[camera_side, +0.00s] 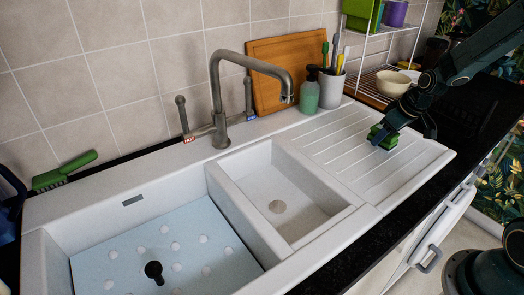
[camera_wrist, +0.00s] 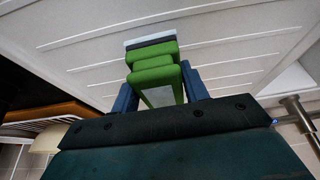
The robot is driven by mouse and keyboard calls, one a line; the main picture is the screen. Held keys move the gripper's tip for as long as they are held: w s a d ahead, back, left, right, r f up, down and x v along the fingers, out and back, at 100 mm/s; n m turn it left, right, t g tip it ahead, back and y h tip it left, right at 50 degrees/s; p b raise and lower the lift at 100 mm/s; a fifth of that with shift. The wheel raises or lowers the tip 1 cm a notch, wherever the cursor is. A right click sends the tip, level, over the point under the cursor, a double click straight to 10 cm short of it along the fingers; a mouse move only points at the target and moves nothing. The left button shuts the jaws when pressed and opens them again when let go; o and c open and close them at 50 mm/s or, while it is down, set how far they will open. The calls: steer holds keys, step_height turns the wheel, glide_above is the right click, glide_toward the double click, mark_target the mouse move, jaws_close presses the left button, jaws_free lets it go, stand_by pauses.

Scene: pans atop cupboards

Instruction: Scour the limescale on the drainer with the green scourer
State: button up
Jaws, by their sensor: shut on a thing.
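The white ribbed drainer (camera_side: 338,150) lies to the right of the sink's small bowl; its ridges also show in the wrist view (camera_wrist: 230,50). My gripper (camera_side: 386,134) is over the right part of the drainer. Its blue fingers (camera_wrist: 158,92) are shut on the green scourer (camera_wrist: 153,62), which also shows in the side view (camera_side: 388,143). The scourer is at or just above the drainer surface; I cannot tell whether it touches. No limescale mark is clear on the visible drainer; the area under the scourer is hidden.
A grey tap (camera_side: 217,90) stands behind the sink. A soap bottle (camera_side: 309,94), a utensil pot (camera_side: 331,88) and a wooden board (camera_side: 272,62) stand behind the drainer. A white wire rack (camera_side: 372,70) and a cream bowl (camera_side: 393,83) are at the back right. The drainer's left part is clear.

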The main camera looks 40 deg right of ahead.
steer(key=shift+r, duration=1.7)
steer(key=shift+w, duration=0.1)
